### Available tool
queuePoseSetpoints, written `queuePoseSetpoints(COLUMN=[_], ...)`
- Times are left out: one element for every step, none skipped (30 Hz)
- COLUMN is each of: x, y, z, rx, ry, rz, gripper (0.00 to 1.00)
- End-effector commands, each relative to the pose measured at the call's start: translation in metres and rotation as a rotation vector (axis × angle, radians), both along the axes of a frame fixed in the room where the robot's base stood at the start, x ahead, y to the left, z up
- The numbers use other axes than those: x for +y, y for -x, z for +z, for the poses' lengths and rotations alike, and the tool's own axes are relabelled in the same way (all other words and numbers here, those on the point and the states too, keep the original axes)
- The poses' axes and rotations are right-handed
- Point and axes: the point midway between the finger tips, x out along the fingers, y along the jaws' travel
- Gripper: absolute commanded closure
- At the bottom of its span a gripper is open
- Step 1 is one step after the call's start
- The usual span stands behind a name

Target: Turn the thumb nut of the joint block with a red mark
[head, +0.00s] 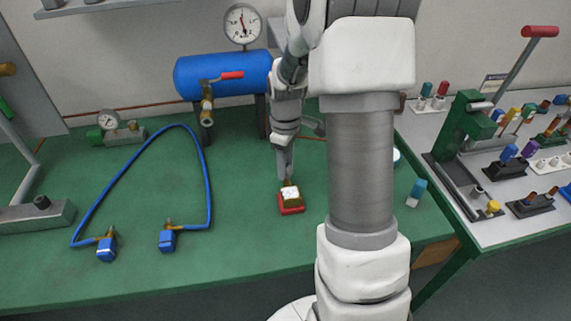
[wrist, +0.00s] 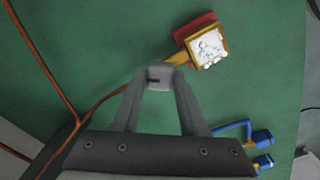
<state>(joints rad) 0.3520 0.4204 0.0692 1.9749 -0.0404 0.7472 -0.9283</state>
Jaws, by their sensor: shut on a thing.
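The joint block with red (head: 291,209) sits on the green bench, with a brass body and a whitish, crackled face on top. In the wrist view, the block (wrist: 208,46) shows its red part behind the brass frame. A brass stem (wrist: 177,61) runs from it to my fingertips. My gripper (wrist: 158,77) is shut at the end of this stem, where the thumb nut is; the fingertips mostly hide the nut. In the head view, my gripper (head: 287,178) points down at the block's back side.
Two blue-capped fittings (head: 106,249) (head: 167,241) on a blue hose (head: 205,165) lie to the left. A blue tank (head: 222,77) with a red-handled valve (head: 231,75) stands behind. A teal-topped piece (head: 417,189) stands right. The bench in front of the block is clear.

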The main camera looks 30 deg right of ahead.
Motion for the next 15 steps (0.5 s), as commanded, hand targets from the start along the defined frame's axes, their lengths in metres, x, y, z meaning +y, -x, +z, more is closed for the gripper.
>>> queuePoseSetpoints(x=[-0.0003, -0.0002, 0.0000, 0.0000, -0.0001, -0.0002, -0.0001, 0.0000, 0.0000, 0.0000, 0.0000, -0.0001, -0.0001, -0.0001, -0.0001], y=[0.0002, 0.0001, 0.0001, 0.0001, 0.0002, 0.0002, 0.0002, 0.0002, 0.0001, 0.0002, 0.0002, 0.0003, 0.0003, 0.0003, 0.0003], z=[0.0005, 0.0006, 0.0006, 0.0006, 0.0006, 0.0007, 0.0007, 0.0007, 0.0007, 0.0007, 0.0007, 0.0007, 0.0007, 0.0007, 0.0007], rx=[0.002, 0.002, 0.001, 0.001, 0.001, 0.001, 0.002, 0.002, 0.002, 0.002, 0.001, 0.001, 0.002, 0.002, 0.002], ry=[0.001, 0.001, 0.002, 0.002, 0.002, 0.002, 0.001, 0.001, 0.001, 0.001, 0.002, 0.002, 0.001, 0.001, 0.001], rz=[-0.027, -0.047, -0.077, -0.102, -0.126, -0.163, -0.191, -0.219, -0.257, -0.286, -0.314, -0.352, -0.380, -0.409, -0.448], gripper=[1.00, 1.00, 1.00, 1.00, 1.00, 1.00, 1.00, 1.00, 1.00, 1.00, 1.00, 1.00, 1.00, 1.00, 1.00])
